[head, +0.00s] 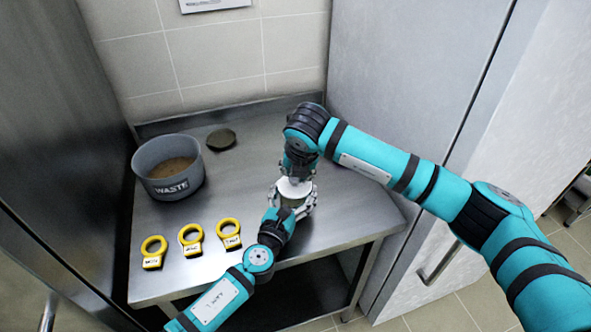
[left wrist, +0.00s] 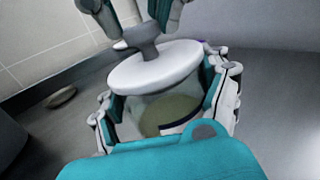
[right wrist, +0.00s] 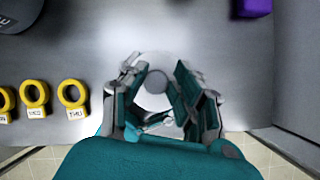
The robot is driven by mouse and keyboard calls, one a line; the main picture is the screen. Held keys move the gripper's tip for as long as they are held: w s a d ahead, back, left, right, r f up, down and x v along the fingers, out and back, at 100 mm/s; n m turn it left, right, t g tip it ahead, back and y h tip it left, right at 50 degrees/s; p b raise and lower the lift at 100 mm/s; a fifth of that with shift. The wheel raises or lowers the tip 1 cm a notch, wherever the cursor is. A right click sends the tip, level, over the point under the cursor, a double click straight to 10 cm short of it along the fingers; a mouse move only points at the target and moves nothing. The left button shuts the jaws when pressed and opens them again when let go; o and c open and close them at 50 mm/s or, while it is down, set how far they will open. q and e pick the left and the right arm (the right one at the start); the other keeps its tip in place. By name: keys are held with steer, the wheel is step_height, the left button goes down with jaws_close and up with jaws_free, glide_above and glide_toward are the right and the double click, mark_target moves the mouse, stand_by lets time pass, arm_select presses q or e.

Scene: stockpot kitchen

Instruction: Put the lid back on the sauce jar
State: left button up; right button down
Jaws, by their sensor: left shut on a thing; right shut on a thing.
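The sauce jar (left wrist: 160,108) is clear, with olive-brown contents low inside, and stands on the steel table. My left gripper (left wrist: 166,92) is shut around its sides. The white round lid (left wrist: 155,66) lies over the jar mouth, roughly level; whether it is fully seated I cannot tell. It also shows in the head view (head: 295,187). My right gripper (right wrist: 157,82) comes from above and is shut on the lid's grey knob (right wrist: 156,84). In the head view, the grippers and arms hide most of the jar.
A grey waste tub (head: 150,183) with brown contents stands at the table's back left, a dark round disc (head: 221,138) beside it. Several yellow ring tags (head: 190,239) lie along the front left. A purple object (right wrist: 251,7) shows beyond the jar. A fridge (head: 400,90) borders the right.

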steer(key=shift+s+d+f, duration=0.25)
steer(key=shift+a+f, duration=0.15)
steer(key=shift+f, duration=0.25)
stand_by(0.6)
steer(key=shift+w+f, duration=0.1)
steer(key=shift+f, duration=0.2)
stand_by(0.6)
steer(key=shift+d+y, duration=0.2)
steer(key=shift+y, duration=0.1)
steer(key=shift+r, duration=0.15)
steer(key=shift+a+r+y, duration=0.1)
steer(key=shift+y, duration=0.2)
